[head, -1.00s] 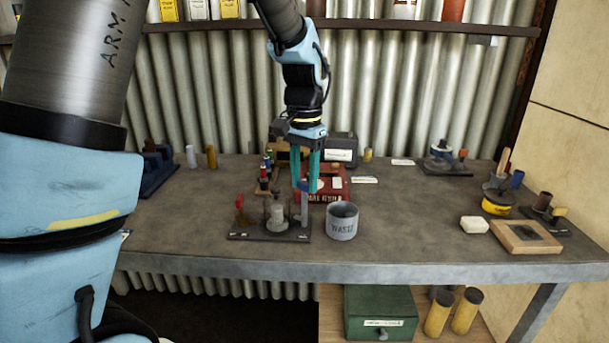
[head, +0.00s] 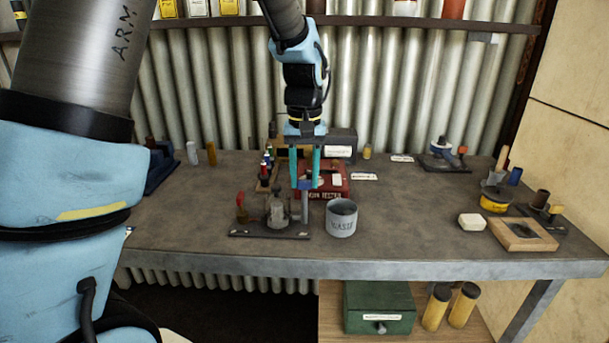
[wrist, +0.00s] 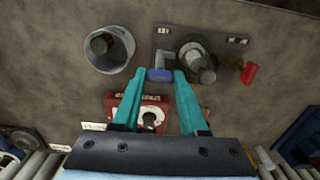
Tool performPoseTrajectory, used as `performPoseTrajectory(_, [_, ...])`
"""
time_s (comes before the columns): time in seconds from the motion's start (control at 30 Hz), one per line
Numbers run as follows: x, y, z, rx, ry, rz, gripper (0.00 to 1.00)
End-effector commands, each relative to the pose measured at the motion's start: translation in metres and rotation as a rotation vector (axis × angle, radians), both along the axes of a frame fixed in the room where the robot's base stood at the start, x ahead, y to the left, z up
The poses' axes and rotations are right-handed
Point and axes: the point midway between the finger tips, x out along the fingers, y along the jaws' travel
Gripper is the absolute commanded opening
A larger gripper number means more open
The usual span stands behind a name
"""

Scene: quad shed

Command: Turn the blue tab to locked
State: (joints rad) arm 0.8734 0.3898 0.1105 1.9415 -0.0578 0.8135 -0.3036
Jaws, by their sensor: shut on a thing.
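The blue tab (wrist: 160,75) sits at the end of a grey stem (wrist: 164,59) on a dark base plate (head: 245,233). In the head view the tab (head: 304,185) shows between the fingertips, at the plate's right end. My gripper (head: 305,184) points down and its teal fingers are closed onto the tab's two sides. In the wrist view my gripper (wrist: 166,74) has one fingertip at each end of the tab. The plate also carries a round grey fitting (head: 277,213) and a red handle (head: 241,208). Small labels on the plate are too small to read.
A grey waste tin (head: 342,220) stands close to the right of the plate. A red box (head: 335,190) lies just behind the gripper. Small bottles stand behind the plate to the left. The bench is clear between the tin and the white block (head: 472,222).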

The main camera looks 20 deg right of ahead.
Motion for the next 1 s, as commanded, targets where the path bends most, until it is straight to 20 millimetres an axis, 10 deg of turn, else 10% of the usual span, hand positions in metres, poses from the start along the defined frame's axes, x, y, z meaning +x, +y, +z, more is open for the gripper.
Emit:
performPoseTrajectory(0.4, [0.0006, -0.0004, 0.0004, -0.002, -0.001, 0.009, 0.0])
performPoseTrajectory(0.43, [0.0006, -0.0004, 0.0004, -0.002, -0.001, 0.009, 0.45])
performPoseTrajectory(0.7, [0.0004, -0.0002, 0.0002, 0.0, -0.001, 0.008, 0.72])
performPoseTrajectory(1.0, [0.0004, -0.0003, 0.0038, -0.001, 0.0, 0.007, 0.72])
